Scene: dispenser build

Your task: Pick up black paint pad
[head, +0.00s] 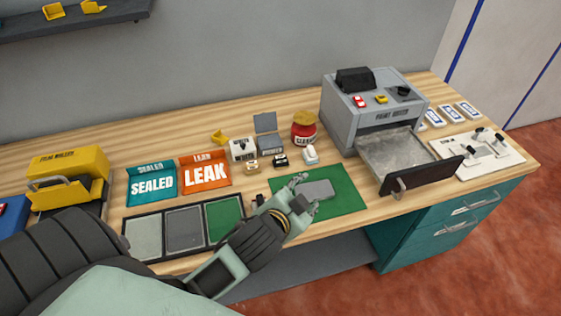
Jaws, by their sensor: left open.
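A small black block (281,160), which may be the black paint pad, sits on the wooden table between a tan block (251,167) and a white block (311,155). Its lettering is too small to read. My left gripper (305,190) is open over the green mat (346,194), in front of the black block and apart from it. A grey flat piece (318,189) lies on the mat beside the fingertips; I cannot tell whether they touch it. My right gripper is not in view.
Behind the blocks stand a white box (241,149), an open-lidded grey box (270,144) and a red jar (304,131). Orange LEAK (205,174) and teal SEALED (151,184) trays lie left. A grey machine (372,105) with its tray pulled out stands right.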

